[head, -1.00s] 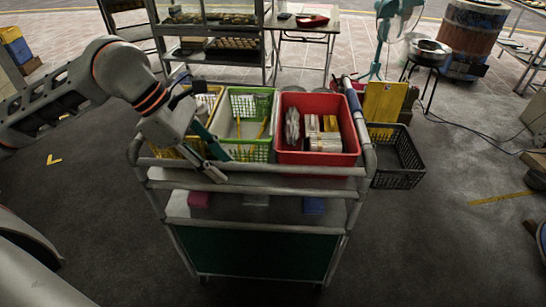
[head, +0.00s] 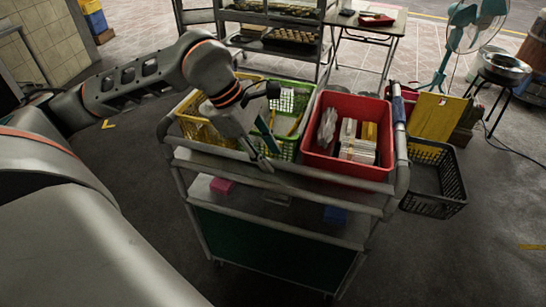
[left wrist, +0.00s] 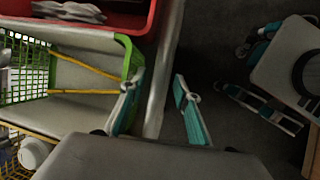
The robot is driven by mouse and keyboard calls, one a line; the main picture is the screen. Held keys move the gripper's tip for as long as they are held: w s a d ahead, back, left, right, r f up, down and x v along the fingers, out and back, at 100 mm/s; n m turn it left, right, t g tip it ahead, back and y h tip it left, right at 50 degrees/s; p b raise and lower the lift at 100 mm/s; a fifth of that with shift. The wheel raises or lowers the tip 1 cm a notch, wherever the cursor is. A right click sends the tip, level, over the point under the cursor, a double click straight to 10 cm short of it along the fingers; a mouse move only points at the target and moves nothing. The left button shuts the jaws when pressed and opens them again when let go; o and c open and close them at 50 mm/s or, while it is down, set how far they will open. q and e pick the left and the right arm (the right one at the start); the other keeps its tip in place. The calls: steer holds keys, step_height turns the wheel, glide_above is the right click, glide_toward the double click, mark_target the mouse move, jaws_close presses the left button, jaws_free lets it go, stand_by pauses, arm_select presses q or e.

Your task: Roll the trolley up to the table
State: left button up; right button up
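The trolley (head: 283,178) is a metal cart with a tubular top rail and a green lower panel. In the head view my left gripper (head: 268,150) is at the trolley's near top rail. In the left wrist view my left gripper (left wrist: 160,85) has its fingers apart, with the grey rail between them; firm contact does not show. In that view my right gripper (left wrist: 233,70) is open and empty, away from the rail over dark floor. The head view does not show it. A small table (head: 385,27) with a red tray stands behind the trolley.
The trolley carries a yellow basket (head: 190,128), a green basket (head: 287,99) and a red bin (head: 347,105) with packets. A black crate (head: 436,180) stands close on its right. A rack (head: 290,42) and a teal fan (head: 462,35) are behind. Floor at lower right is clear.

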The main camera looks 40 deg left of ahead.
arm_select(q)
steer(key=shift+x, duration=0.8)
jaws_close()
